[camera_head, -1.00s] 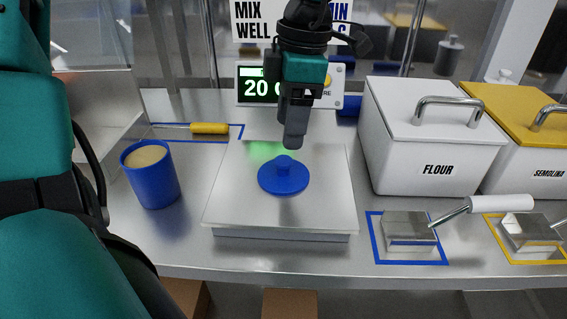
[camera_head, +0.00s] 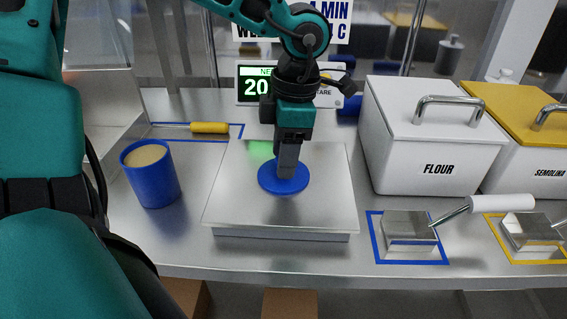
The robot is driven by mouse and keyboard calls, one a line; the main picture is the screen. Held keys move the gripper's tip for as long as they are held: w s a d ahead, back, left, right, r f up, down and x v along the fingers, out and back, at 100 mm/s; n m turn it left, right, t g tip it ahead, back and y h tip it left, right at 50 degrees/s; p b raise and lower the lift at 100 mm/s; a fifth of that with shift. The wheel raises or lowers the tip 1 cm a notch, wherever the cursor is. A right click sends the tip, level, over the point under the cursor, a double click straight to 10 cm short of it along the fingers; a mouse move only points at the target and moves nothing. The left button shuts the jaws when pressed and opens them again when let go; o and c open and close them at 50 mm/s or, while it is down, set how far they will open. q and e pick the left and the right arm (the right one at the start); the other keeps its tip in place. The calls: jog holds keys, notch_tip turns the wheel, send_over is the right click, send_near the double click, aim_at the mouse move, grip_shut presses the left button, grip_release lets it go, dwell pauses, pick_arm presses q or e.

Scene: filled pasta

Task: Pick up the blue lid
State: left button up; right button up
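The blue lid (camera_head: 284,185) is a flat round disc lying on the pale top plate of the scale-like platform (camera_head: 320,210). My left gripper (camera_head: 287,175) comes down from above onto the middle of the lid. Its fingertips are at the lid's knob and hide it. The fingers are seen nearly edge-on, so I cannot tell whether they are open or closed on the knob. The lid lies flat on the plate. My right gripper is not in view.
A blue cup (camera_head: 152,180) with tan contents stands left of the platform. A yellow-handled tool (camera_head: 209,128) lies behind it. The white FLOUR bin (camera_head: 425,150) and yellow-lidded SEMOLINA bin (camera_head: 525,165) stand at right. A display (camera_head: 257,88) stands behind.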

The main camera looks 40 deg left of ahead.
pick_arm(q)
jog(key=c, duration=0.8)
jog(key=shift+r, duration=0.1)
jog(key=shift+c, duration=0.2)
